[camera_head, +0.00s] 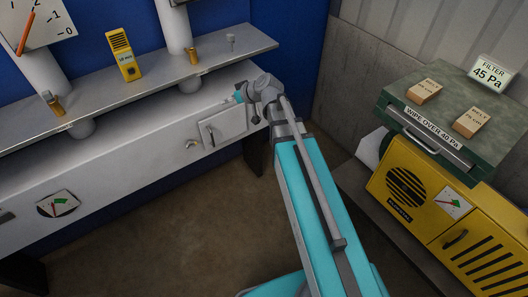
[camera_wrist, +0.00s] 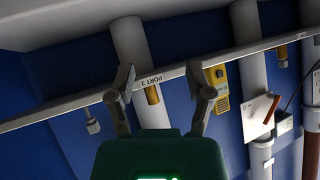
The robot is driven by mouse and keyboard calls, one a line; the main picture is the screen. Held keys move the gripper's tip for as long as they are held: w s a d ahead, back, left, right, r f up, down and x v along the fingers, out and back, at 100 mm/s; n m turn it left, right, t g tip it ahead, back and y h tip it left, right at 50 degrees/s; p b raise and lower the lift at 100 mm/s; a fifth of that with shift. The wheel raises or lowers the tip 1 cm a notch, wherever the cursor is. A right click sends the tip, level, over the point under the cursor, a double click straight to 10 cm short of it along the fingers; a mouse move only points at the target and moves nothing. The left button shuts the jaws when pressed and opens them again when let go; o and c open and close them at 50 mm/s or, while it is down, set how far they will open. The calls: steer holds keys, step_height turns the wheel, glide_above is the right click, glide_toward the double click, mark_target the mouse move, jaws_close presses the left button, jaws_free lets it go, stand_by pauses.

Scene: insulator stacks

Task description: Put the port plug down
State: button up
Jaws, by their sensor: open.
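A small grey, plug-like piece with a wide head (camera_head: 231,42) stands upright at the right end of the shelf; it also shows in the wrist view (camera_wrist: 92,122). A brass fitting (camera_head: 193,55) stands beside it near a pipe and shows in the wrist view (camera_wrist: 153,95) by a "PORT 3" label. Which of these is the port plug I cannot tell for certain. My gripper (camera_wrist: 160,80) is open, with nothing visible between its fingers. The brass fitting appears beyond the gap. In the head view my gripper is small and partly hidden by my wrist, in front of the shelf.
The shelf (camera_head: 150,72) also carries a yellow meter (camera_head: 124,55) and another brass fitting (camera_head: 55,108). A white cabinet (camera_head: 120,160) lies below. A yellow filter machine (camera_head: 408,190) with a green top and two small boxes stands at right.

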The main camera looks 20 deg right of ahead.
steer(key=s+d+f+m+g+h, duration=0.2)
steer(key=s+d+f+g+h, duration=0.1)
steer(key=s, duration=0.7)
steer(key=s+d+f+m+g+h, duration=0.3)
steer(key=s+f+g+h, duration=0.1)
steer(key=s, duration=0.6)
steer(key=shift+d+f+m+g+h, duration=0.2)
steer(key=shift+f+m+g+h, duration=0.15)
steer(key=shift+f+g, duration=0.2)
stand_by(0.4)
stand_by(0.4)
steer(key=shift+c, duration=0.7)
